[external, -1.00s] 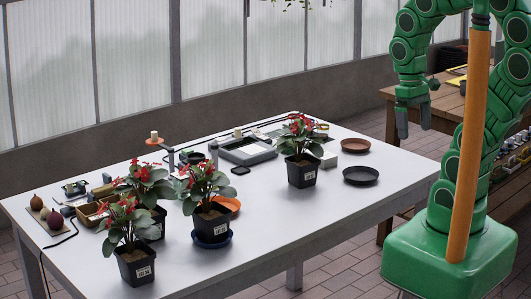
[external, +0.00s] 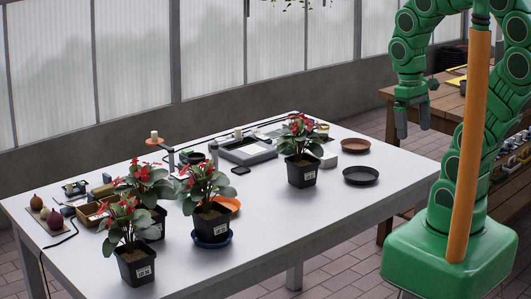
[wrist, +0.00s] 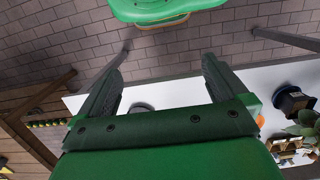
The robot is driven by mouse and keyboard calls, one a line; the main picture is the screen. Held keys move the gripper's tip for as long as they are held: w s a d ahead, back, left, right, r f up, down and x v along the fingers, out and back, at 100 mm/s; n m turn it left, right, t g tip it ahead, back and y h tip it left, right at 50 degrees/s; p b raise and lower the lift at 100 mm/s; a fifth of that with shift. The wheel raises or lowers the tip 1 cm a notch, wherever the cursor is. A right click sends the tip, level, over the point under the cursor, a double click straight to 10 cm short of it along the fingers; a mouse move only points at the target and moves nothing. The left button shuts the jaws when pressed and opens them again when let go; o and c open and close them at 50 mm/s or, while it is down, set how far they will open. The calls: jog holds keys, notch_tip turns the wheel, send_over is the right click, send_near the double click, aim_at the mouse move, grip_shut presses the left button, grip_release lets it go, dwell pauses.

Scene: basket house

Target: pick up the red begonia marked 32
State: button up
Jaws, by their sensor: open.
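Several red-flowered plants in black square pots with white labels stand on the white table; the label numbers are too small to read, so I cannot tell which is 32. One plant (external: 301,170) stands alone right of the middle. A plant (external: 211,222) stands on a blue saucer (external: 212,243), another (external: 135,264) at the front left, and one (external: 152,222) behind them, partly hidden. A black pot (wrist: 293,100) shows at the right of the wrist view. My gripper (external: 413,120) is open and empty, off the table's right end; its spread fingers also show in the wrist view (wrist: 165,60).
A black saucer (external: 361,175) and a brown saucer (external: 356,145) lie at the table's right. A grey tray (external: 248,151), small tools and a wooden box (external: 88,216) lie along the back and left. The table's front right is clear. A wooden bench (external: 448,100) stands behind my arm.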

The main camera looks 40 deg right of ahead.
aim_at(147, 216)
jog(key=w+a+f+m+g+y, duration=0.15)
jog(key=w+a+y, duration=0.25)
jog(key=w+a, duration=0.6)
jog(key=w+a+m+y, duration=0.3)
jog(key=w+a, duration=0.4)
jog(key=a, duration=0.8)
jog(key=w+a+m+y, duration=0.35)
jog(key=w+a, duration=0.45)
jog(key=a, duration=0.4)
jog(key=w+a+f+m+t+y, duration=0.35)
jog(key=w+a+f+m, duration=0.75)
jog(key=w+f, duration=0.55)
jog(key=shift+n+h, duration=0.3)
jog(key=shift+n, duration=0.1)
jog(key=shift+s+f+x, duration=0.1)
jog(key=shift+s+x, duration=0.05)
jog(key=shift+x, duration=1.3)
jog(key=shift+s+f+x, duration=0.1)
jog(key=shift+x, duration=1.4)
jog(key=shift+s+f+x, duration=0.1)
jog(key=shift+s+x, duration=0.05)
jog(key=shift+x, duration=1.3)
jog(key=shift+d, duration=0.15)
jog(key=shift+c, duration=0.5)
jog(key=c, duration=0.8)
jog(key=shift+o, duration=0.2)
